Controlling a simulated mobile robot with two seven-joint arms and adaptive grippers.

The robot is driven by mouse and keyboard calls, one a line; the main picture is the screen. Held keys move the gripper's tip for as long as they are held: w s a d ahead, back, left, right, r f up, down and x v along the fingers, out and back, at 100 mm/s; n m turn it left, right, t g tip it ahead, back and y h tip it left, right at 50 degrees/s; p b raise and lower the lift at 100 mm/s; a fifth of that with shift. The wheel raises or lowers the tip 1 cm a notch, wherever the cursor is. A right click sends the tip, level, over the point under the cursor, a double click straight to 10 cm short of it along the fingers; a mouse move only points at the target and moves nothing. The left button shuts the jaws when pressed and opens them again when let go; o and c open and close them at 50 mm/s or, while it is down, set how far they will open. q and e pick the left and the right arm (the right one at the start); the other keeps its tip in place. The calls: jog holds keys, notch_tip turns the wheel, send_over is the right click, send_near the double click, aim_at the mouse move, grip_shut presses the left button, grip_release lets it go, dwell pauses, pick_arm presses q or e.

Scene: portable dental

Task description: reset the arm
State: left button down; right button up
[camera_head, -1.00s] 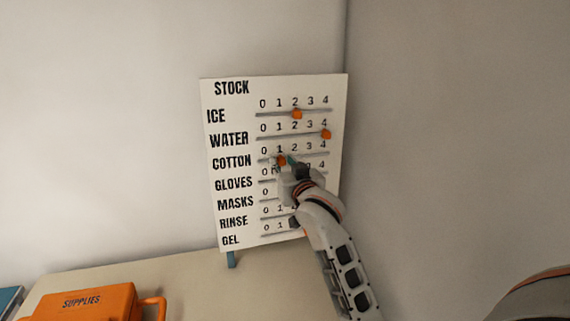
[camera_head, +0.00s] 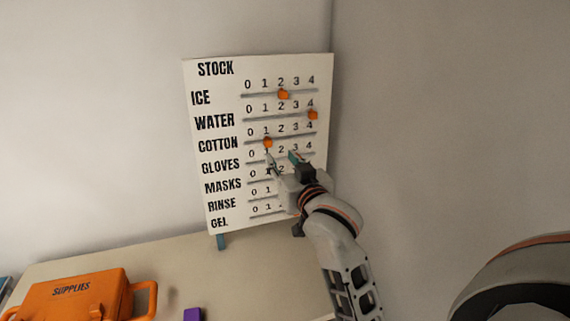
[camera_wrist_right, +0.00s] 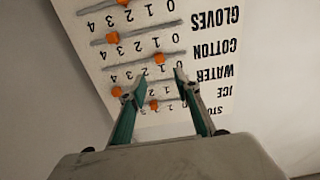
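The white stock board (camera_head: 225,75) stands at the back of the table with rows of numbered slider tracks. Its orange ice slider (camera_head: 283,94) is at 2, the water slider (camera_head: 313,115) at 4, and the cotton slider (camera_head: 267,142) at 1. My right gripper (camera_head: 282,160) is in front of the board, just below the cotton slider, and hides parts of the lower rows. In the right wrist view, its green fingers (camera_wrist_right: 152,84) are apart with nothing between them, and the cotton slider (camera_wrist_right: 159,58) shows beyond the tips. My left gripper is not in view.
An orange supplies case (camera_head: 70,292) is on the table (camera_head: 180,265) at the lower left. A purple block (camera_head: 193,314) is at the bottom edge of the head view. The grey wall (camera_head: 450,120) is close to the right of the board. The table between case and board is clear.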

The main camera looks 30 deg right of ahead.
jog(key=shift+v, duration=0.8)
jog(key=shift+f, duration=0.1)
jog(key=s+f+n+g, duration=0.2)
jog(key=s+f+g, duration=0.15)
jog(key=f, duration=0.55)
jog(key=s+f+n+g, duration=0.25)
jog(key=s+f, duration=0.25)
jog(key=f, duration=0.4)
jog(key=s+f+n+g, duration=0.4)
jog(key=s+f+n, duration=0.1)
jog(key=s+f, duration=1.1)
jog(key=a+f+m+t+y, duration=0.2)
jog(key=a+f+y, duration=0.4)
jog(key=a+f, duration=0.7)
notch_tip(320, 180, down, 3)
jog(key=shift+w+a+r+m+t, duration=0.1)
jog(key=shift+w+a+m+t, duration=0.15)
jog(key=shift+m+t, duration=0.2)
jog(key=shift+d, duration=0.1)
